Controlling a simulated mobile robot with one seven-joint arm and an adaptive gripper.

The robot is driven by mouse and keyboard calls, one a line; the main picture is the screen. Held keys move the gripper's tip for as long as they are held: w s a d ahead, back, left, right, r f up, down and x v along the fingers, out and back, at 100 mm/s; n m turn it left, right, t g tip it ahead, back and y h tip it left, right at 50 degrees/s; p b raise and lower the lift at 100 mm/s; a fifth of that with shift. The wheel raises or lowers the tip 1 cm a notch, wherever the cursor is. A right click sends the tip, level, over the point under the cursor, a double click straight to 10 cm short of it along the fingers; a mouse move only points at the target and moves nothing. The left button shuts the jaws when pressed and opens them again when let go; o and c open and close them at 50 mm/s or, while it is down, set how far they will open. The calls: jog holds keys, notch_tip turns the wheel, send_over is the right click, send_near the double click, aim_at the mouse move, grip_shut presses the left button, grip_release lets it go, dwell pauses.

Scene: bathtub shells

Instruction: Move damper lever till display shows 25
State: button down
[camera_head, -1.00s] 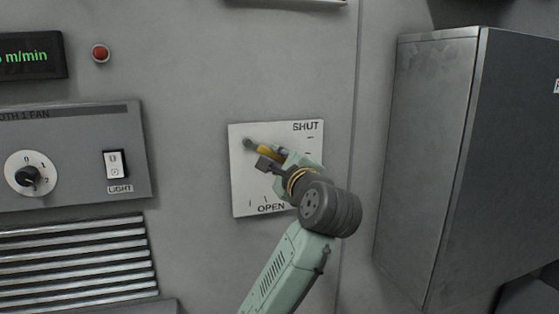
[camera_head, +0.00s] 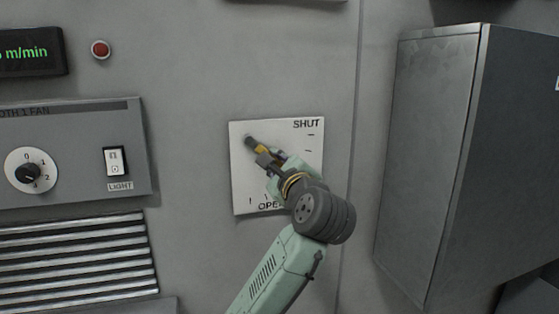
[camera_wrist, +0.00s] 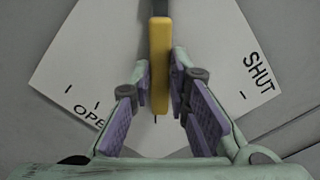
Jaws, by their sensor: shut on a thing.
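The damper lever has a yellow handle (camera_wrist: 160,65) on a dark shaft, and its pivot is at the upper left of a white plate (camera_head: 240,185) marked SHUT at upper right and OPEN at the bottom. In the head view the lever (camera_head: 262,148) slants down to the right, between the two marks. My gripper (camera_head: 268,158) is shut on the handle; in the wrist view its purple-padded fingers (camera_wrist: 163,95) lie on both sides of it. The green-lit display (camera_head: 30,52) shows "m/min", but its number is cut off by the left picture edge.
A fan panel (camera_head: 75,150) with a knob and a light switch is left of the plate, above a slatted vent (camera_head: 75,265). A red round button (camera_head: 100,49) is beside the display. A large grey metal box (camera_head: 440,150) stands out at right.

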jog(key=shift+a+f+m, duration=0.1)
jog(key=shift+a+m, duration=0.05)
jog(key=shift+m, duration=0.15)
jog(key=c, duration=1.5)
grip_release()
jog(key=v, duration=1.2)
